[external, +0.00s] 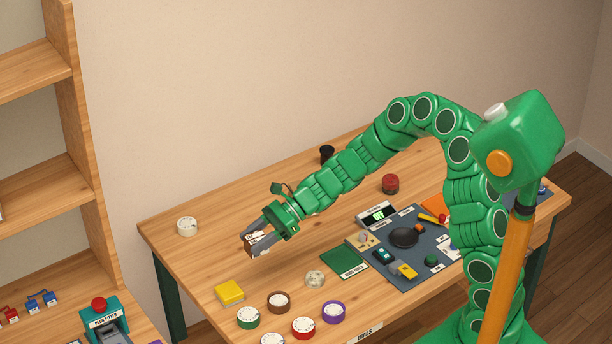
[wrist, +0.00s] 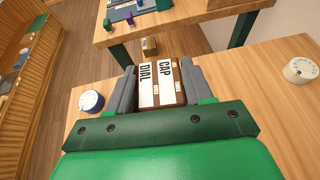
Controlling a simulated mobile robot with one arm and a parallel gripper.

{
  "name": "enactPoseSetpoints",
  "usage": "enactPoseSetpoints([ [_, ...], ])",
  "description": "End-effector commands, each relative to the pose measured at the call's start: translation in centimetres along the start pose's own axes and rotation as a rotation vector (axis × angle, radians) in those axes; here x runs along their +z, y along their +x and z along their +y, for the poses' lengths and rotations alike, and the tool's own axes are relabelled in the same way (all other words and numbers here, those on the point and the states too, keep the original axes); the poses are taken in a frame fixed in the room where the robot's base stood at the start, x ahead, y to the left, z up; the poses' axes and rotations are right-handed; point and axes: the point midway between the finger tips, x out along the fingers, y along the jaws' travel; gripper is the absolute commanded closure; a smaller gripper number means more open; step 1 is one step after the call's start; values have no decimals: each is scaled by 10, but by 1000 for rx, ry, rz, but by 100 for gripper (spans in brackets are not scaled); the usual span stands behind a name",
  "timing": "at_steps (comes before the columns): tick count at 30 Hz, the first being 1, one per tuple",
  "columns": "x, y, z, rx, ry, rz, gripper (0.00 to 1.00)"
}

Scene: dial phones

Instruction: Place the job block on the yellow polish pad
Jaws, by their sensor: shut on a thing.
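My gripper (external: 264,233) is shut on a brown block with white labels, the job block (external: 257,244), and holds it above the left part of the table. In the wrist view the job block (wrist: 161,82) sits between the two grey fingers of my gripper (wrist: 160,88), and its labels read DIAL and CAP. The yellow polish pad (external: 229,292) lies near the table's front left edge, below and a little left of the block in the external view. Nothing shows on top of the pad. I cannot make out the pad in the wrist view.
Dials with green (external: 248,317), brown (external: 278,302), red (external: 303,328) and purple (external: 333,312) rims stand right of the pad. A cream dial (external: 187,226) is at the back left. A green mat (external: 345,262) and dark tool mat (external: 418,272) lie further right.

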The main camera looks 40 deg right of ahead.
Motion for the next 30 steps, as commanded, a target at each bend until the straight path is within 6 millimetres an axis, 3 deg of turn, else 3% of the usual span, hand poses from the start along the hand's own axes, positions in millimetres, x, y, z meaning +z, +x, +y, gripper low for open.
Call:
enactPoseSetpoints([
  [9,19,-10,74,59,-18,-5,81],
  [15,27,-13,100,77,-38,-5,81],
  [20,26,-8,100,83,-42,-4,81],
  [30,18,31,62,83,-41,-3,81],
])
